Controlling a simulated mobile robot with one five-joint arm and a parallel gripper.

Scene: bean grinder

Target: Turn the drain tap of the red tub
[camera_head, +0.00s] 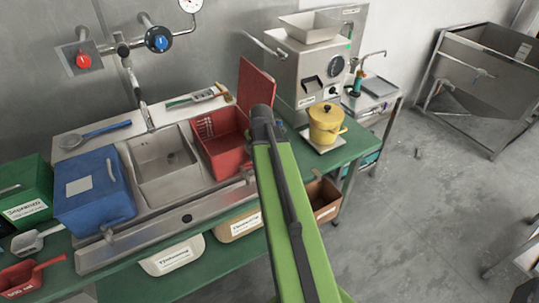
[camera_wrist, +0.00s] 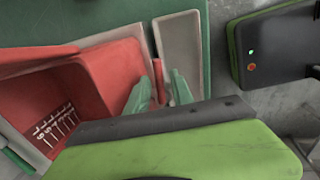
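The red tub (camera_head: 222,140) sits in the right part of the sink, with a red panel standing upright behind its right side. In the wrist view the tub (camera_wrist: 88,80) fills the left, with white scale marks on its inner wall. A narrow red piece (camera_wrist: 159,80), which looks like the drain tap's handle, stands out beside the tub's wall. My gripper (camera_wrist: 161,82) has its two green fingers apart, one on each side of this red piece; I cannot tell whether either touches it. In the head view my arm hides the gripper and the tap.
A yellow pot (camera_head: 325,125) stands right of my arm, before the steel grinder (camera_head: 310,65). A blue container (camera_head: 93,190) stands left of the empty sink basin (camera_head: 163,165). The wrist view shows a dark device with a green light (camera_wrist: 275,45) at the right. Open floor (camera_head: 430,200) lies to the right.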

